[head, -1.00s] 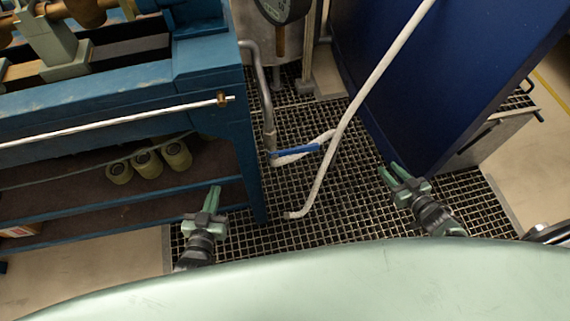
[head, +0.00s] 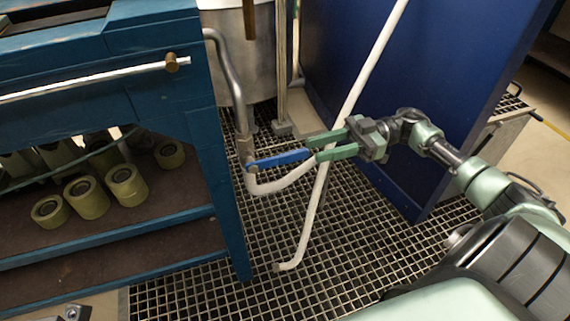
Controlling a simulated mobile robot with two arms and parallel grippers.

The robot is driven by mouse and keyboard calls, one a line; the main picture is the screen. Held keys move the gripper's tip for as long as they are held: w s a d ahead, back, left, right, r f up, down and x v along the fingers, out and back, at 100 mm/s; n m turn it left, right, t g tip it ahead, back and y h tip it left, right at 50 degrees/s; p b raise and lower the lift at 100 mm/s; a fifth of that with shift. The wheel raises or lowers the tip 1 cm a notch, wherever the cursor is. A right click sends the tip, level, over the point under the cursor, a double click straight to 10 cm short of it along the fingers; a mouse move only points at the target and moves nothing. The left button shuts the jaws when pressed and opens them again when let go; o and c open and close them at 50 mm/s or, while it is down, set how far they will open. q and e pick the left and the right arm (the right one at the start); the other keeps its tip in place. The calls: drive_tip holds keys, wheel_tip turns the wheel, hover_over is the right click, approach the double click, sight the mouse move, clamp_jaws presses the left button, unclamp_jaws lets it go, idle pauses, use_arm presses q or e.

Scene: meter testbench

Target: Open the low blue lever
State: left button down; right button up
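The low blue lever (head: 278,160) sits on a valve at the lower end of a grey metal pipe (head: 236,85), above the floor grating. It points right, tilted slightly upward. My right gripper (head: 325,147) reaches in from the right. Its two green fingers are spread, one above and one below the line of the lever, close to the lever's free right end. Whether they touch the lever is unclear. Of my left arm, only a small part may show at the bottom left edge; its gripper is not visible.
A white hose (head: 340,125) runs down past my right gripper to the grating (head: 340,245). A blue bench (head: 110,80) with several olive rollers (head: 85,197) on its shelf stands left. A blue cabinet (head: 430,90) stands right, behind my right arm. A metal drum (head: 225,55) stands behind.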

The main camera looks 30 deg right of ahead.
sight(278, 159)
drive_tip(key=b+x, duration=0.1)
drive_tip(key=x, duration=0.6)
clamp_jaws()
idle(1.3)
